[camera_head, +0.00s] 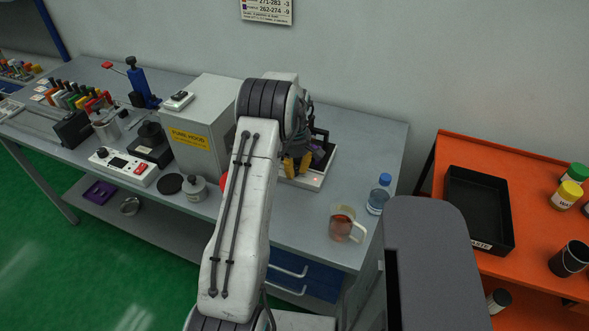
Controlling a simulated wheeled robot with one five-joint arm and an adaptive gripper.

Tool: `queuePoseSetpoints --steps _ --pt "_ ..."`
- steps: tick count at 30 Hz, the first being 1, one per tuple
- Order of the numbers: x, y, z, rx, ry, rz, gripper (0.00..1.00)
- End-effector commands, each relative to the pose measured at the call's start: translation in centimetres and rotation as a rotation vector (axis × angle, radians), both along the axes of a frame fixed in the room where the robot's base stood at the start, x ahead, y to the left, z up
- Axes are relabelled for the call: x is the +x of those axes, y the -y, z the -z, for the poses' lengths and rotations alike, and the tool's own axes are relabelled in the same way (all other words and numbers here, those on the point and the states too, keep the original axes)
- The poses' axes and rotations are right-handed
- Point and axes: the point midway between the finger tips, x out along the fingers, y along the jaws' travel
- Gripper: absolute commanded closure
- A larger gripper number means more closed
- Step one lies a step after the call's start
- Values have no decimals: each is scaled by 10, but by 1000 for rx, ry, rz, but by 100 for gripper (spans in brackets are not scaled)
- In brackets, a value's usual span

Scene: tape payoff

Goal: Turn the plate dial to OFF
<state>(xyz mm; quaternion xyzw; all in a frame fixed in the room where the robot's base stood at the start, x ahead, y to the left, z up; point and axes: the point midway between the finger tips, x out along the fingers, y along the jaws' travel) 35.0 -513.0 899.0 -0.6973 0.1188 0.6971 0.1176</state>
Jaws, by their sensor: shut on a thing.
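The plate (325,166) is a low pale unit with a dark top, on the grey bench right of the yellow-labelled box. A small red light shows on its front edge. My gripper (296,165), with yellow-orange fingers, is down at the plate's front left part, partly behind my own arm. It is shut on what appears to be the plate dial; the fingers and arm hide the dial. I cannot read its setting or the OFF mark.
A glass mug of brown liquid (346,224) and a blue-capped bottle (379,194) stand right of the plate. The box labelled in yellow (197,125) is close on the left. A black waste tray (480,208) lies on the orange table.

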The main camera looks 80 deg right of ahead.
Motion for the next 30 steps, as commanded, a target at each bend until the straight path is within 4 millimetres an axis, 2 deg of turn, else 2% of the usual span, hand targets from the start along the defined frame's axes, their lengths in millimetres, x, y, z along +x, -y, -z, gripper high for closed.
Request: queuePoseSetpoints --steps 15,27,28,30 --pt "0 0 3 2 0 -373 100" --pt "0 -1 2 4 1 -411 100" --pt "0 -1 2 4 1 -411 77" --pt "0 -1 2 4 1 -410 71"
